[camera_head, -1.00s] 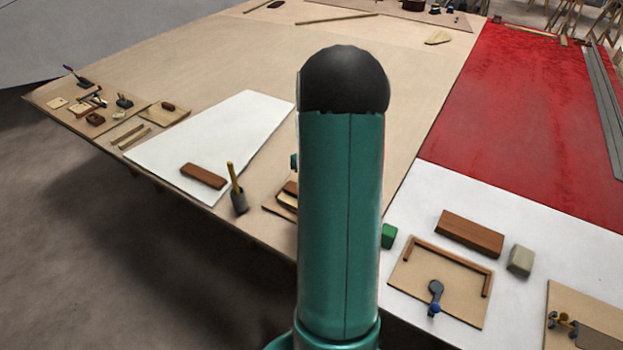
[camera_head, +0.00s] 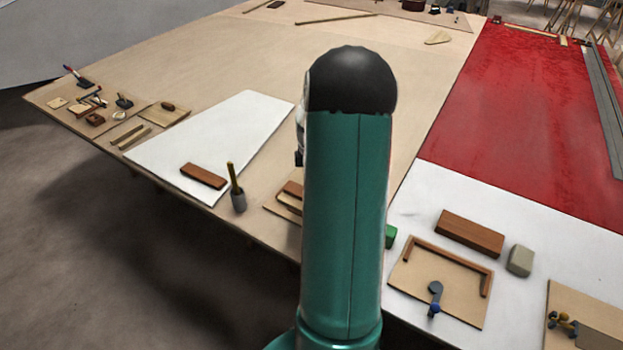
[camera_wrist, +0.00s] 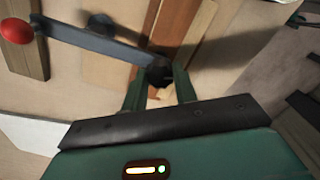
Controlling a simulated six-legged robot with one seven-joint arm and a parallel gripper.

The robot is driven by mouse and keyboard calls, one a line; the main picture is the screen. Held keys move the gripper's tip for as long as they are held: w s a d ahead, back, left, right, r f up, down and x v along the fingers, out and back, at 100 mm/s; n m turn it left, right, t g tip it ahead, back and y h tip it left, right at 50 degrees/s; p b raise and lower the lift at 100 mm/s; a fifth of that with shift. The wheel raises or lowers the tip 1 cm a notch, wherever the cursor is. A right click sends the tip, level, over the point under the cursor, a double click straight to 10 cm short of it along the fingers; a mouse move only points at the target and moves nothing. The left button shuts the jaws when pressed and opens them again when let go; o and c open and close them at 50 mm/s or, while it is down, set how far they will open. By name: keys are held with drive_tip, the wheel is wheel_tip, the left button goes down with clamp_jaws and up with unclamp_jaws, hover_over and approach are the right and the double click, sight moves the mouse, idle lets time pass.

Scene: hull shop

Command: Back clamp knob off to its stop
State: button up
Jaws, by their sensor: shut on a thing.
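In the wrist view a dark, roughly round knob (camera_wrist: 158,70) sits at the right end of a blue-grey clamp bar (camera_wrist: 105,45). My gripper (camera_wrist: 160,82) has its two green fingers shut on this knob. A red ball (camera_wrist: 16,31) sits at the bar's left end. Brown and pale wood strips (camera_wrist: 198,30) lie just beyond the knob. How far the knob is turned cannot be told. In the head view my own green arm hides the gripper and knob; part of a small board with a brown block (camera_head: 292,188) shows left of it.
In the head view a cup with a yellow-handled tool (camera_head: 237,195) and a brown block (camera_head: 203,176) stand left of my arm. A green block (camera_head: 390,236) and a framed board with a blue-knobbed clamp (camera_head: 434,292) are to its right. The table's front edge drops to open floor.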

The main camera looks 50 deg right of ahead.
drive_tip(key=n, duration=1.3)
drive_tip(key=shift+n, duration=0.4)
drive_tip(key=o, duration=1)
drive_tip(key=shift+c, duration=0.2)
drive_tip(key=shift+r, duration=0.1)
wheel_tip(320, 180, up, 14)
idle(0.3)
